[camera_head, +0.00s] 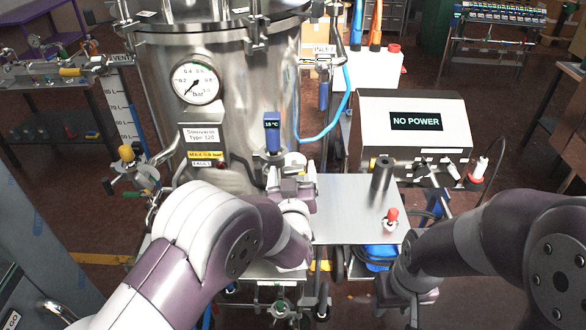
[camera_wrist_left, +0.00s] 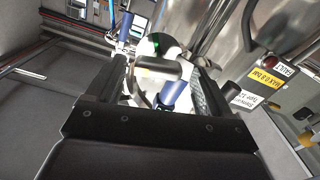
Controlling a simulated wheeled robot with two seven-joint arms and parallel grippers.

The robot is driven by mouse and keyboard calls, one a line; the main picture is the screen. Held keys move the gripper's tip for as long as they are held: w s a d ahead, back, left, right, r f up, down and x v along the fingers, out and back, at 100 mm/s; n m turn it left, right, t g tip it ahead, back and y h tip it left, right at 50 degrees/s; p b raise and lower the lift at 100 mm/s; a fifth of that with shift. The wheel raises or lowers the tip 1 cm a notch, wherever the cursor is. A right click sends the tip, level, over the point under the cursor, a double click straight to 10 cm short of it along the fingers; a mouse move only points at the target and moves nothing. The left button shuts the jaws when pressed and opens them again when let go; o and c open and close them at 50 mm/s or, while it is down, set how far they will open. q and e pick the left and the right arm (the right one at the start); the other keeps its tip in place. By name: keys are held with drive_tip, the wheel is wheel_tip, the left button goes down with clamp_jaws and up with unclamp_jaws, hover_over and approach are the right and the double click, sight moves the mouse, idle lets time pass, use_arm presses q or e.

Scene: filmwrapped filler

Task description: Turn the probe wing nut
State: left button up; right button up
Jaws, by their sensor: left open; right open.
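The probe (camera_head: 272,132) is a blue upright body with a small "15 °C" display on the front of the steel vessel (camera_head: 235,70). Its lower end is hidden behind my left gripper (camera_head: 290,170), which is at the vessel's front just below it. In the left wrist view, my left gripper (camera_wrist_left: 158,72) has its two dark fingers apart. The blue probe (camera_wrist_left: 172,92) and a grey rounded part (camera_wrist_left: 157,68) show between them; I cannot tell whether that part is the wing nut or whether the fingers touch it. My right gripper (camera_head: 400,300) hangs low at the right, dark and partly indistinct, away from the vessel.
A pressure gauge (camera_head: 197,81) and labels are on the vessel. A flat metal shelf (camera_head: 340,215) holds a dark cylinder (camera_head: 381,175) and a red-capped item (camera_head: 391,218). A "NO POWER" box (camera_head: 415,145) stands behind. Blue tubing (camera_head: 328,125) runs right of the probe.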

use_arm(q)
drive_tip(key=shift+w, duration=0.15)
drive_tip(key=shift+d, duration=0.2)
drive_tip(key=shift+c, duration=0.9)
drive_tip(key=c, duration=0.9)
